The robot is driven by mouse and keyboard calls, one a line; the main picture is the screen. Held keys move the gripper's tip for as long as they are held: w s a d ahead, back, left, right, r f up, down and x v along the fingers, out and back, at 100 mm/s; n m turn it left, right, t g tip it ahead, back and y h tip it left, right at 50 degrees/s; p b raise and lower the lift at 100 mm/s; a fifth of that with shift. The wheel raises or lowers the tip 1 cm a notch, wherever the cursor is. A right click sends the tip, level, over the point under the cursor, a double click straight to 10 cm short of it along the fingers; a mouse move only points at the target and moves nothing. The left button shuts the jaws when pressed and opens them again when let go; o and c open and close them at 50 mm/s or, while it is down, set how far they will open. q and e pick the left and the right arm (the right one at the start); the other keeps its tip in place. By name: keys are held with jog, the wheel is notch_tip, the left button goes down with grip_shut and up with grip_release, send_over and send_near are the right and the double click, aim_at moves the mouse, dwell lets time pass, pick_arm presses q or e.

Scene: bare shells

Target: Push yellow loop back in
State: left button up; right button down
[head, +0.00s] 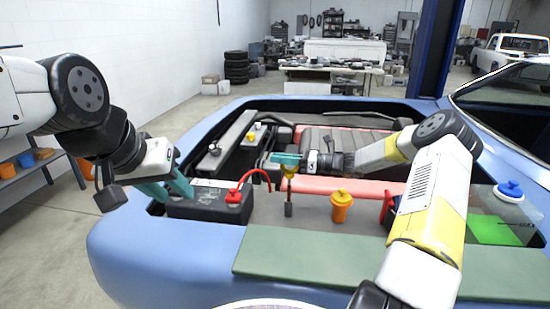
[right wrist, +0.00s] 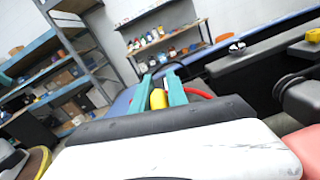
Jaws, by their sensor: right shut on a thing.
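The yellow loop (head: 289,171) tops a thin upright stem that runs down to a short grey tube (head: 288,210) in the engine bay. My right gripper (head: 284,159) reaches in from the right, with its teal fingers at the top of the loop. In the right wrist view the yellow loop (right wrist: 158,99) sits between the two teal fingers, which are shut on it. The fingers hide part of the loop. My left gripper (head: 170,188) is at the left, by the battery's near left corner, with its teal fingers apart and nothing seen between them.
A black battery (head: 210,204) with a red terminal cap (head: 233,197) and red cable stands left of the tube. An orange cap (head: 341,200) stands to the right. A reservoir with a blue cap (head: 509,189) is far right. A green mat (head: 350,265) covers the front edge.

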jog(key=shift+s+f, duration=0.15)
notch_tip(320, 180, down, 4)
jog(key=shift+r, duration=0.2)
jog(key=c, duration=1.4)
grip_release()
jog(key=shift+r, duration=0.1)
jog(key=shift+o, duration=0.2)
jog(key=v, duration=0.7)
jog(key=shift+d, duration=0.4)
jog(key=shift+s, duration=0.15)
